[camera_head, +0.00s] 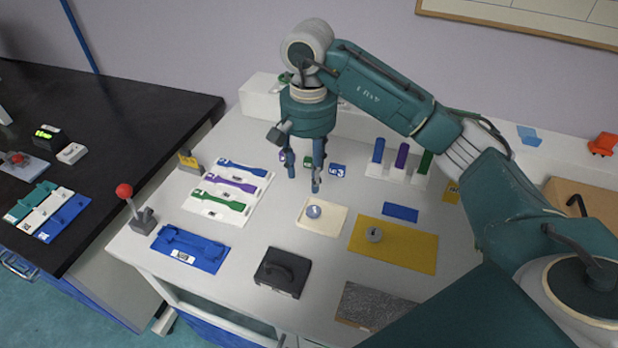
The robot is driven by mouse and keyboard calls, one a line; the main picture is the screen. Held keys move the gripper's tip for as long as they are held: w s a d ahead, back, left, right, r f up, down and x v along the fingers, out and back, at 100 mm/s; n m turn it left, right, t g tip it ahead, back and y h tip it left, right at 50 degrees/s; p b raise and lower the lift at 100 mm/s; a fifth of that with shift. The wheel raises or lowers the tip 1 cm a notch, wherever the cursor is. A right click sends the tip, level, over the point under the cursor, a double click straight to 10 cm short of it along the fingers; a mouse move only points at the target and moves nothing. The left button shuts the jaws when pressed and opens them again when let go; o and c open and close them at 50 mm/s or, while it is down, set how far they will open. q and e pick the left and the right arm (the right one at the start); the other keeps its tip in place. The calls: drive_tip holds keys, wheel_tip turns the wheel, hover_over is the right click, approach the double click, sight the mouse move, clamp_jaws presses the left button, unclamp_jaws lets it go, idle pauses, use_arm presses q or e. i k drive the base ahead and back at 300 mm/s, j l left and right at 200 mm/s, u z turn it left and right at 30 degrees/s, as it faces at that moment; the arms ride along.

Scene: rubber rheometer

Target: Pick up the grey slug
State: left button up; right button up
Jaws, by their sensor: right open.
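A small round grey slug (314,211) lies on a cream square pad (333,222) in the middle of the white table. My right gripper (304,178) points down with its fingers apart and empty. In the picture its fingertips are just above and slightly left of the slug, and clear of it. A second grey round piece (374,235), with a small detail on top, sits on the yellow mat (408,253) to the right. My left gripper is not in view.
A white rack (397,178) holds blue, purple and green cylinders at the back right. Small cubes (337,170) stand behind the gripper. Coloured strips on white trays (232,190) lie left. A black handled block (282,272) and a blue tray (188,248) lie in front.

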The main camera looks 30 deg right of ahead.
sight(373, 234)
drive_tip(key=k+j, duration=0.5)
drive_tip(key=k, duration=0.2)
drive_tip(key=k+j, duration=0.5)
drive_tip(key=k, duration=0.15)
